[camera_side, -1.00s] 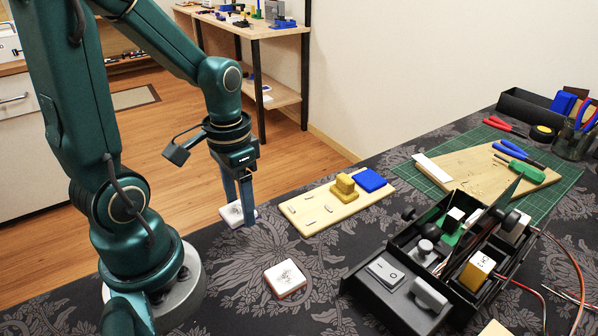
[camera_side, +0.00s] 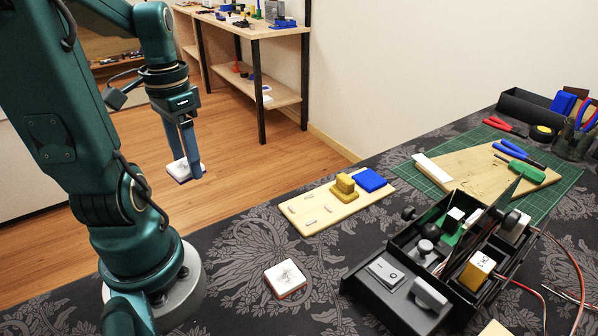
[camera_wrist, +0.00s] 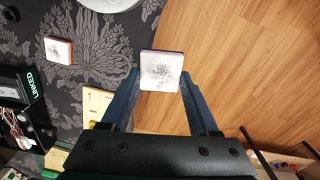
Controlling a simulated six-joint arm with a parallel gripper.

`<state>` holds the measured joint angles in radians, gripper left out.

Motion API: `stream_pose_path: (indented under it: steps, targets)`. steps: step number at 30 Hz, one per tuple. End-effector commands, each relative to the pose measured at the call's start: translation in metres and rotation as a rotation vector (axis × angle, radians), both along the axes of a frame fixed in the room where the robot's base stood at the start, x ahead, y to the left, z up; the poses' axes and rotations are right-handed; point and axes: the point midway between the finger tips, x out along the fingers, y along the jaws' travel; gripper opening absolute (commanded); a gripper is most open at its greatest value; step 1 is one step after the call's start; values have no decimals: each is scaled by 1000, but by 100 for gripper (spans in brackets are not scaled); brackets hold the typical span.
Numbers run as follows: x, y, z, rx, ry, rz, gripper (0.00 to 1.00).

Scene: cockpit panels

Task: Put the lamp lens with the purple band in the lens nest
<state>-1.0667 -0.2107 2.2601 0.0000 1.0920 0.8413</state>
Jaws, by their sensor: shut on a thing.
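The lamp lens with the purple band (camera_side: 184,169) is a white square tile with a dark speckled face. It is between the fingertips of my gripper (camera_side: 189,163), held in the air left of the table. In the wrist view the lens (camera_wrist: 160,72) shows a thin purple edge at its far side. My gripper (camera_wrist: 161,88) is shut on it. A pale wooden board (camera_side: 335,222) has several short pegs around a bare spot, which looks like the lens nest. A second white lens with a reddish band (camera_side: 285,279) lies on the cloth.
A yellow stepped block (camera_side: 345,188) and a blue block (camera_side: 370,180) sit on the board's far end. A black panel box (camera_side: 400,300) with switches and wires stands to the right.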

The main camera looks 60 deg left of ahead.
Motion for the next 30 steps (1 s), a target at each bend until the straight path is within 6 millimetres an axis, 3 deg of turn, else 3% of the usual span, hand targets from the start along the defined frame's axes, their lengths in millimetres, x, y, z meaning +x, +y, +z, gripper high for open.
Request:
stream_pose_path:
  steps: [3, 8, 13, 18, 24, 30]
  targets:
    - [21, 14, 9, -1, 0, 84, 7]
    - [71, 16, 14, -4, 3, 112, 7]
    - [128, -6, 10, -3, 3, 69, 7]
    - [172, -46, -3, -2, 5, -29, 7]
    - [192, -89, -20, -1, 3, -174, 7]
    - [191, -106, -28, 0, 2, -232, 7]
